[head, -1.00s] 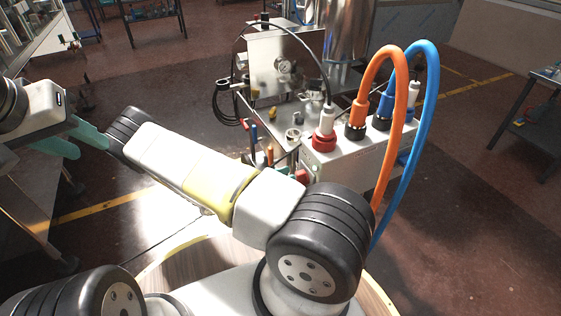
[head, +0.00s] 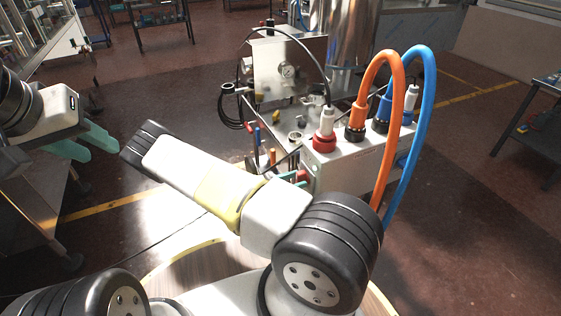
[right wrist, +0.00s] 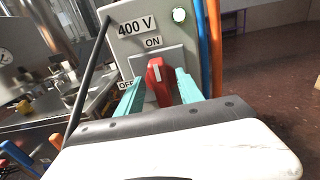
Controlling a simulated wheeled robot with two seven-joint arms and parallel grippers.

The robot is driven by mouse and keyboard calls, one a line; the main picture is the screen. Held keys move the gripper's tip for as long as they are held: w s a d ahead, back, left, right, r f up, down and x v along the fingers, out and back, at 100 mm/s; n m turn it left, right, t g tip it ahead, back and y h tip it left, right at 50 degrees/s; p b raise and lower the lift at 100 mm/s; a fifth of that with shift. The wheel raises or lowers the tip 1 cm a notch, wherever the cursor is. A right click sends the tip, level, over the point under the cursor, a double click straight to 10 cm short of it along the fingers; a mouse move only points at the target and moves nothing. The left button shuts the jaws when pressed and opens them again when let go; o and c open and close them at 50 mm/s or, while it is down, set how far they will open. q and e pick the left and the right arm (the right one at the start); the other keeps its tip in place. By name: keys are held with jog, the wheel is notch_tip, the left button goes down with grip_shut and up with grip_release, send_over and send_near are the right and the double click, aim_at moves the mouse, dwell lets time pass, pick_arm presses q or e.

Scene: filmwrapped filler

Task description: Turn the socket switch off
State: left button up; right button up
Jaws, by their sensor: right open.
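The socket switch is a red rotary knob (right wrist: 158,80) on a grey plate of the socket box, with an "ON" label (right wrist: 153,42) above and an "OFF" label (right wrist: 125,84) to the left. The knob's white mark points up towards ON. My right gripper (right wrist: 157,77) is open, with one teal finger on each side of the knob; contact cannot be told. In the head view the red knob (head: 303,176) shows small at the box's left end, partly hidden by my right arm. My left gripper (head: 103,154) is open and empty at the far left.
The white socket box (head: 345,165) carries a red plug (head: 324,138) and thick orange (head: 396,110) and blue (head: 427,110) cables looping over its right side. A metal cart with tools stands behind. A lit lamp (right wrist: 179,15) is above the switch.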

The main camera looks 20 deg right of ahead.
jog(key=shift+d, duration=0.2)
grip_shut()
